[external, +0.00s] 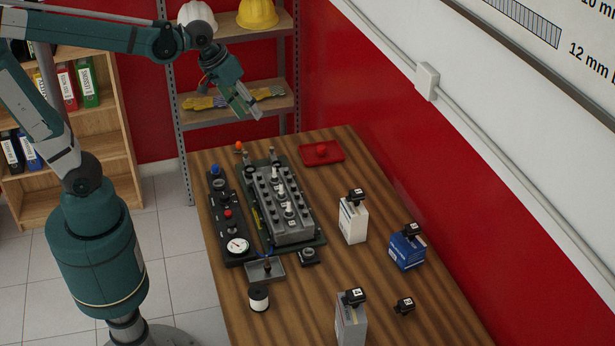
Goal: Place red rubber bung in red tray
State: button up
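The red tray (308,160) lies flat on the table near its far right corner. A small red rounded piece (321,149), which looks like the red rubber bung, sits in the tray near its middle. My gripper (255,115) is raised above the far end of the table, to the left of the tray and apart from it. Its fingers point down to the right. No held object shows at the fingertips, but the gap between them is too small to make out.
An engine block trainer (283,205) stands mid-table, with a black gauge panel (228,222) to its left. An orange-topped lever (239,146) rises near the far edge. Several cartons, including a white one (353,222) and a blue one (406,252), stand to the right. Shelving is behind.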

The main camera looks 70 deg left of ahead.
jog(key=s+d+f+m+t, duration=0.1)
jog(key=s+d+m, duration=0.1)
jog(key=s, duration=0.4)
jog(key=s+d+f+m+t, duration=0.1)
jog(key=s+d+f+m, duration=0.1)
jog(key=s, duration=0.5)
jog(key=shift+d+f+m, duration=0.3)
jog(key=shift+d+m, duration=0.1)
jog(key=shift+m, duration=0.4)
